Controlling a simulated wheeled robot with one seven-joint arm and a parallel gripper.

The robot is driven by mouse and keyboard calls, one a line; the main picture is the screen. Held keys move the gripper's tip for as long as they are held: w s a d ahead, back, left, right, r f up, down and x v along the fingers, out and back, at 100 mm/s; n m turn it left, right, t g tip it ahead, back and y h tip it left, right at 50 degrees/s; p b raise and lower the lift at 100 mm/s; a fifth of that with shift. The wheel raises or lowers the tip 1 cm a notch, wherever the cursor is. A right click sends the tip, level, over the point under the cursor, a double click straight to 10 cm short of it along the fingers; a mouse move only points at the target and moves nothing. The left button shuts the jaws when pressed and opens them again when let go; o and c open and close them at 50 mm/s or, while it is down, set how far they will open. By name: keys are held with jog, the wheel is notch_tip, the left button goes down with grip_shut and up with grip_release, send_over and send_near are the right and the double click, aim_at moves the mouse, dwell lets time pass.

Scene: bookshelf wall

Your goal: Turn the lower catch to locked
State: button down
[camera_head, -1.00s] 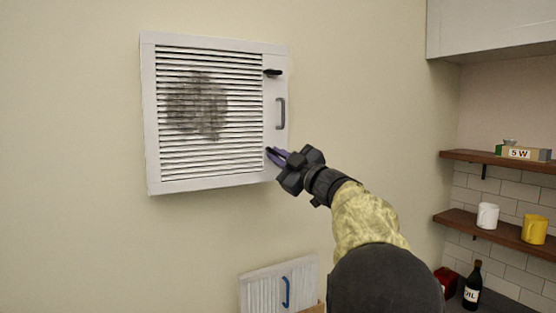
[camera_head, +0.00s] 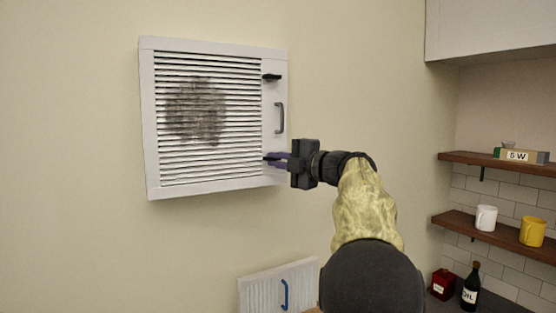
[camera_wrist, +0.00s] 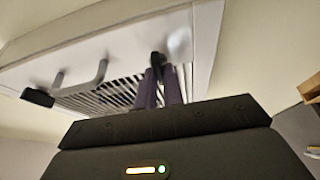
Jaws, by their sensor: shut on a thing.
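The lower catch (camera_head: 267,158) is a small dark lever at the lower right of the white louvred vent cover (camera_head: 152,120). It appears about level in the head view, mostly hidden by my fingers. My gripper (camera_head: 274,159) has its purple fingers shut on it, coming from the right. In the wrist view the dark catch (camera_wrist: 157,60) shows between the fingertips of my gripper (camera_wrist: 159,82). The upper catch (camera_head: 272,77) is black and lies about level near the top right of the cover. It also shows in the wrist view (camera_wrist: 37,98).
A grey handle (camera_head: 280,118) stands out between the two catches. A dark smudge marks the slats. A second louvred panel with a blue handle (camera_head: 285,293) is below. Shelves at right hold a white mug (camera_head: 486,218), a yellow mug (camera_head: 532,232) and a box (camera_head: 519,155).

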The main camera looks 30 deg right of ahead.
dwell(0.6)
jog(key=c, duration=1.5)
grip_release()
jog(key=b+v, duration=0.5)
jog(key=v, duration=1.2)
jog(key=shift+s+d+r+b, duration=0.1)
jog(key=shift+s+r+b, duration=0.05)
jog(key=shift+b, duration=0.25)
